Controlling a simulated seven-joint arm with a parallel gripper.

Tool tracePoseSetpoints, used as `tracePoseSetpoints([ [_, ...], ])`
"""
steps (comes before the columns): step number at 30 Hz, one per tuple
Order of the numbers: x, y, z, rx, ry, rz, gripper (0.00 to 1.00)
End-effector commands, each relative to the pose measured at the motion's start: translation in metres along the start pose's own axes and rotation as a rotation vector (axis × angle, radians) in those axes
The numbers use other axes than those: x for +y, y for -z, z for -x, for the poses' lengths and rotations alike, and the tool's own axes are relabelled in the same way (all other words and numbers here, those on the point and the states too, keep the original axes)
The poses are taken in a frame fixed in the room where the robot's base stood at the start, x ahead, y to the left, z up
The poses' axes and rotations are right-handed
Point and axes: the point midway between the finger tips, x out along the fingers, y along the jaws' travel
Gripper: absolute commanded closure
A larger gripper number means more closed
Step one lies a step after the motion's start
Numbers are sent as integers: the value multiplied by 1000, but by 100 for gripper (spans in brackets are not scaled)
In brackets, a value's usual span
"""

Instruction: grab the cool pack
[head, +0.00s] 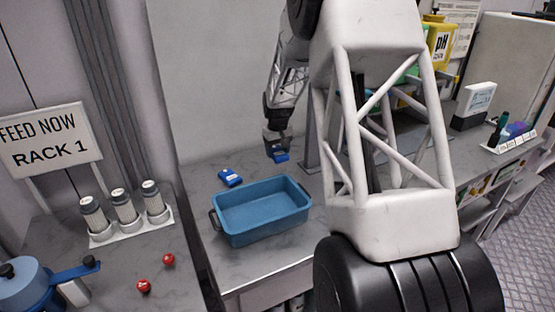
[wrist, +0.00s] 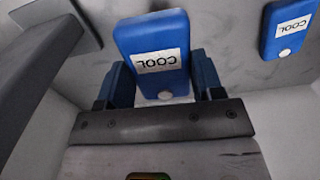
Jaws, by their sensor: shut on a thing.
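A blue cool pack (wrist: 152,42) with a white COOL label sits between the two blue fingers of my gripper (wrist: 165,82) in the wrist view. In the head view my gripper (head: 277,147) is shut on this pack (head: 281,157), behind the blue tray. Whether the pack touches the counter is hard to tell. A second blue cool pack (head: 230,177) lies on the counter to the left, behind the tray; it also shows at the upper right of the wrist view (wrist: 288,28), apart from my gripper.
An empty-looking blue tray (head: 262,235) with dark handles stands on the grey counter (head: 250,275). At left are a bottle rack (head: 130,230), two red berries (head: 143,286) (head: 169,259), a blue pot (head: 30,285) and a RACK 1 sign (head: 45,140). A grey post (wrist: 35,65) stands near my gripper.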

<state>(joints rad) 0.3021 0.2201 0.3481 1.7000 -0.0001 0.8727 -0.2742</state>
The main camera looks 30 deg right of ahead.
Motion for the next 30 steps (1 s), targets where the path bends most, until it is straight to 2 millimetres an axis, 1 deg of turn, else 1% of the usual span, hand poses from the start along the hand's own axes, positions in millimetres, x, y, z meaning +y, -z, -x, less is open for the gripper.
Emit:
tracePoseSetpoints([
  [1, 0, 0, 6, 1, 0, 0, 65],
  [3, 0, 0, 13, 0, 0, 0, 65],
  [8, 0, 0, 21, 0, 0, 0, 65],
  [30, 0, 0, 22, 0, 0, 0, 65],
])
